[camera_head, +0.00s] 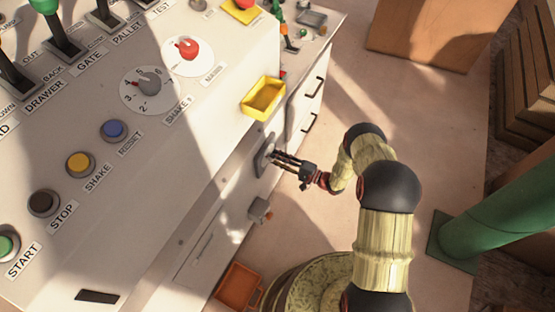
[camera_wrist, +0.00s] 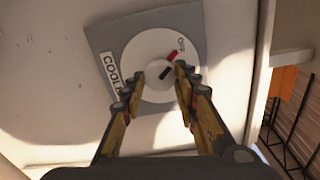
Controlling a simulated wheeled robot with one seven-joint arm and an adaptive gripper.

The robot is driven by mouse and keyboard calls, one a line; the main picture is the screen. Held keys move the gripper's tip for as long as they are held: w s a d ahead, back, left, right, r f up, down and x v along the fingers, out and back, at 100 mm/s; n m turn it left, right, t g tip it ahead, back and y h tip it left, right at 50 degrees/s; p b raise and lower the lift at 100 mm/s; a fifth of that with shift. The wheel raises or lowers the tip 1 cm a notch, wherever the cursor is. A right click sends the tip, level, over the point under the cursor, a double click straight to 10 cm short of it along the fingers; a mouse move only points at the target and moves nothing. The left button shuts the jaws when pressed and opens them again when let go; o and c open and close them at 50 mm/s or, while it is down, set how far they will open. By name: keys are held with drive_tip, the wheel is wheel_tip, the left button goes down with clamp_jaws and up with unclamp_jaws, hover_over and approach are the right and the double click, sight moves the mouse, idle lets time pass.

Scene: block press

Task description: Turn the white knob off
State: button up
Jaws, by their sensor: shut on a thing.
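The white knob (camera_wrist: 150,52) is a round white dial on a square grey plate (camera_wrist: 103,40), with a label beginning "COOL" on its left. A small red mark and a black mark show near the dial's middle, and small lettering that I cannot read clearly is at its upper right. My gripper (camera_wrist: 161,76) is shut on the white knob, with one finger on each side of its middle. In the head view, my gripper (camera_head: 274,157) reaches the grey plate (camera_head: 262,158) on the cabinet's side face. The fingers hide part of the knob there.
Above is a sloped panel with a red knob (camera_head: 187,49), a grey numbered knob (camera_head: 149,83) and several push buttons. A yellow tray (camera_head: 263,97) juts out above my gripper. A small grey box (camera_head: 259,210) sticks out below. A green post (camera_head: 500,220) stands at right.

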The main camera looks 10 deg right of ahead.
drive_tip(key=o, duration=1.1)
drive_tip(key=shift+o, duration=0.3)
drive_tip(key=v, duration=1.2)
